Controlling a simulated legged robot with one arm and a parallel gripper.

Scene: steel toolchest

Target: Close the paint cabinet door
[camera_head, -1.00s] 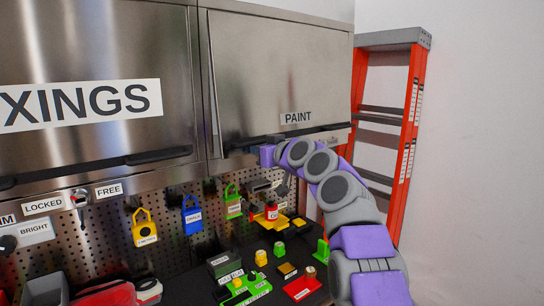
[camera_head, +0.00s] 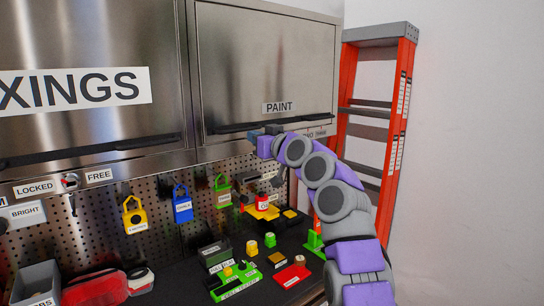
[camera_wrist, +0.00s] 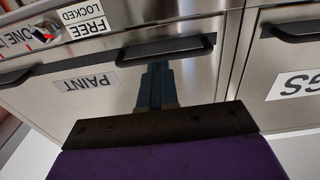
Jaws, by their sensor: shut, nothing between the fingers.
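The steel paint cabinet door (camera_head: 265,65), labelled PAINT (camera_head: 279,107), looks flush or nearly flush with its cabinet in the head view. Its dark bar handle (camera_head: 245,127) runs along the lower edge. In the wrist view, the door (camera_wrist: 110,95) appears upside down with the handle (camera_wrist: 165,50) above the fingers. My gripper (camera_head: 258,134) is shut and empty, at the door's lower edge by the handle. The fingers (camera_wrist: 155,80) point at the steel just beside the handle; I cannot tell whether they touch it.
The FIXINGS cabinet door (camera_head: 80,60) is left of the paint door. Below is a pegboard with coloured padlocks (camera_head: 183,204) and a dark worktop holding small parts, a green holder (camera_head: 235,282) and a grey bin (camera_head: 37,284). A red ladder (camera_head: 396,120) stands at right.

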